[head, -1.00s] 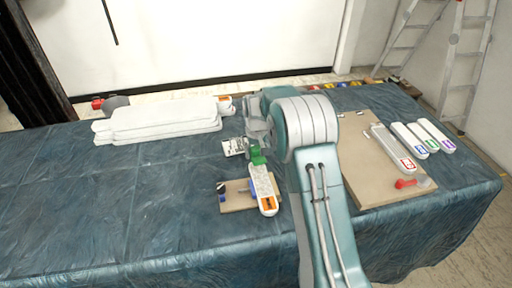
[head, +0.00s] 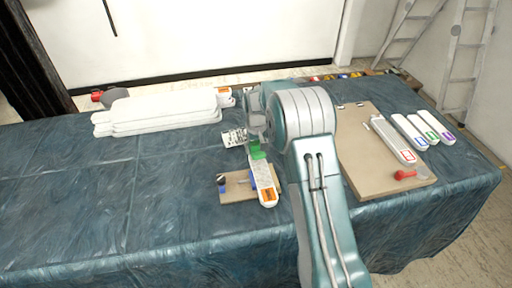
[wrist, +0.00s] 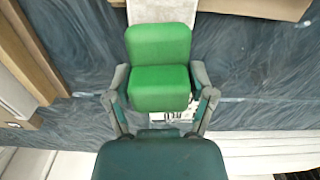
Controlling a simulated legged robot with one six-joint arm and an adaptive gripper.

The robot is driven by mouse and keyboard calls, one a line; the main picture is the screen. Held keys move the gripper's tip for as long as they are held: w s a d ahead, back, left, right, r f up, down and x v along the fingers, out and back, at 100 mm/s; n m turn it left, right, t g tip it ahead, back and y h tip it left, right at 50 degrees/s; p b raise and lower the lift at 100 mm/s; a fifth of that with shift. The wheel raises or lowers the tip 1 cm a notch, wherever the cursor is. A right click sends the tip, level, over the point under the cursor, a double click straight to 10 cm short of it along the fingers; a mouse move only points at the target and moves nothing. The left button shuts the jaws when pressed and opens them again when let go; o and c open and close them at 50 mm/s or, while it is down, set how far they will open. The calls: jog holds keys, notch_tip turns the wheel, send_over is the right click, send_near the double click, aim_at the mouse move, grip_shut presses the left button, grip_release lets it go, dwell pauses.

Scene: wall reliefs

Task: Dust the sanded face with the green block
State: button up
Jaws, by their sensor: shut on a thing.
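My gripper (wrist: 161,88) is shut on the green block (wrist: 160,50), which fills the middle of the wrist view. In the head view the green block (head: 256,150) is at the far end of a white strip with an orange end (head: 266,190). The strip lies across a small tan board (head: 236,190). The block is over the strip's far end; I cannot tell whether it touches. My arm stands to the right, and the gripper is partly hidden behind its own links. The sanded face cannot be told apart from here.
A stack of white slabs (head: 160,115) lies at the back left. A larger tan board (head: 372,165) on the right bears a grey strip (head: 393,142) and a red tool (head: 404,175). Several labelled strips lie beside it. The blue cloth (head: 80,210) at front left is clear.

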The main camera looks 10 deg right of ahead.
aim_at(258, 155)
jog(key=shift+f, duration=0.85)
jog(key=shift+s+r, duration=0.1)
jog(key=shift+s, duration=1.5)
jog(key=shift+s+f, duration=0.2)
jog(key=shift+s, duration=3.45)
jog(key=shift+s, duration=1.6)
jog(key=shift+r, duration=0.1)
